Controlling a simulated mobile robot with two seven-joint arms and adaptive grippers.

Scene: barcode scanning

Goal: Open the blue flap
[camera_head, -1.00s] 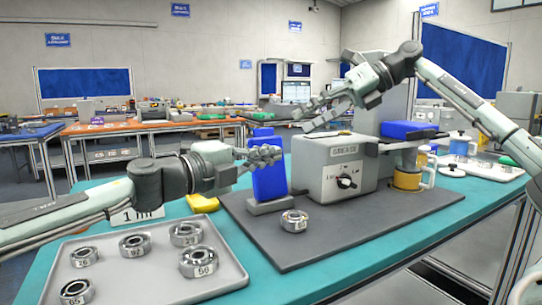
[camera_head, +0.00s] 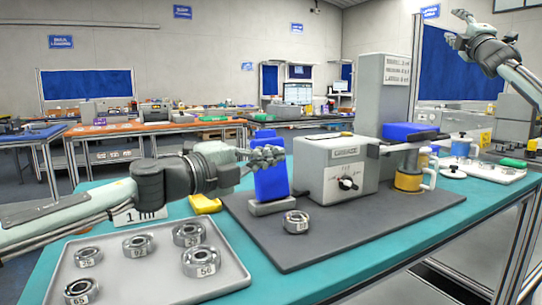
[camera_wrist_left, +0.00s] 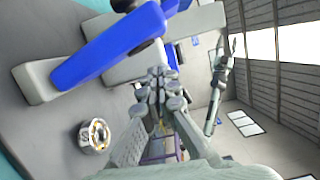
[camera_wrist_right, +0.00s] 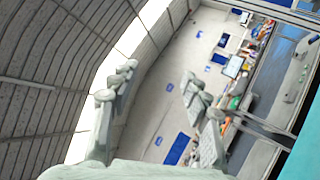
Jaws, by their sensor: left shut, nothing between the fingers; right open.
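An upright blue flap (camera_head: 270,178) stands on a grey foot at the left of a grey machine (camera_head: 336,165). It also shows in the left wrist view (camera_wrist_left: 108,45). My left gripper (camera_head: 266,156) is shut and empty, and its fingertips overlap the upper part of the flap in the head view. In the left wrist view the shut fingers (camera_wrist_left: 162,85) appear beside the flap, and I cannot tell whether they touch it. My right gripper (camera_head: 457,27) is open and empty, raised high at the right, far from the flap. It points at open room in its wrist view (camera_wrist_right: 155,85).
A ring-shaped part (camera_head: 296,222) lies on the dark mat (camera_head: 340,235) before the machine. A grey tray (camera_head: 120,285) holds several numbered rings at the front left. A blue block (camera_head: 408,131) and a yellow-banded mug (camera_head: 408,181) are at the machine's right.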

